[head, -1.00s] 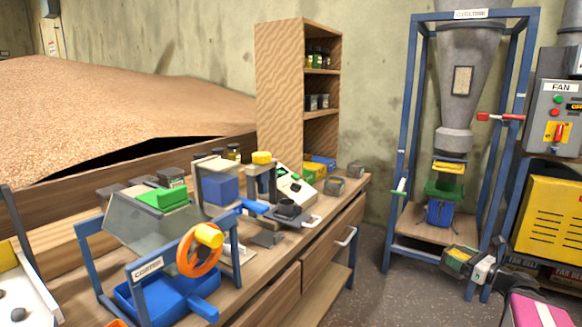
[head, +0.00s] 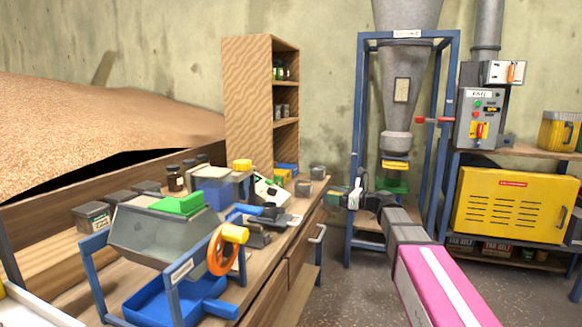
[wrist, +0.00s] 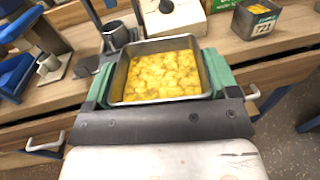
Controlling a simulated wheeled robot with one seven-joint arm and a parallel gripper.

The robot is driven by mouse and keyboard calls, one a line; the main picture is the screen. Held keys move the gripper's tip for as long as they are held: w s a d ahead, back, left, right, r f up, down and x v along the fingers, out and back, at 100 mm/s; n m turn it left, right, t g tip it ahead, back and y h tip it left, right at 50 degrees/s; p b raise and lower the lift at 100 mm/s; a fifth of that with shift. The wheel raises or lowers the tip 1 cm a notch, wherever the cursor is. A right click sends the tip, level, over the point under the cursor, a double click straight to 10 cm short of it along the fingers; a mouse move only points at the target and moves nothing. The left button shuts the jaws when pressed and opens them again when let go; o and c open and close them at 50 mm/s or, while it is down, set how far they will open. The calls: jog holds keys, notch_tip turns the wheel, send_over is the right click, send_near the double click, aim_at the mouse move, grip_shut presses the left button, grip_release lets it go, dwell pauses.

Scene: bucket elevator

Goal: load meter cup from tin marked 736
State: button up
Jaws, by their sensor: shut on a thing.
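My gripper (head: 340,196) is shut on an open square metal tin (wrist: 113,85) filled with yellow lumpy material. Its green fingers grip the tin from both sides in the wrist view, and it looks level. The tin's label is not visible. In the wrist view, a small dark round cup (wrist: 117,36) stands on the bench just beyond the tin, next to a white meter box (wrist: 170,16) with a dark knob. The meter also shows in the head view (head: 266,192). In the head view my gripper is right of the bench's far end.
A tin marked 721 (wrist: 258,22) stands right of the meter in the wrist view. Several dark tins (head: 90,216) line the bench's left side. A sieve-like machine with an orange handwheel (head: 222,249) stands in front. A blue cyclone frame (head: 355,130) stands behind my gripper.

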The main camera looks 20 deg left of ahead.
jog(key=s+a+r+n+g, duration=0.1)
jog(key=a+r, duration=0.3)
jog(key=a, duration=0.5)
jog(key=s+a+r+n+g+h, duration=0.1)
jog(key=a+r+n+g, duration=0.1)
jog(key=a, duration=0.8)
notch_tip(320, 180, up, 2)
jog(key=shift+s+r+n+h, duration=0.1)
jog(key=shift+s+n+h, duration=0.2)
jog(key=shift+n, duration=0.2)
jog(key=shift+s+a, duration=0.15)
jog(key=shift+s+a+r+n+t+h, duration=0.1)
jog(key=shift+r+n+t+h, duration=0.3)
jog(key=shift+r+n+h, duration=0.7)
jog(key=shift+s+a+r+n+t+h, duration=0.3)
jog(key=shift+r+n+t+h, duration=0.2)
jog(key=shift+h, duration=0.45)
jog(key=shift+s+a+r+n+t+h, duration=0.15)
jog(key=shift+a+r+n+t+h, duration=0.2)
jog(key=shift+n+h, duration=0.45)
dwell(0.4)
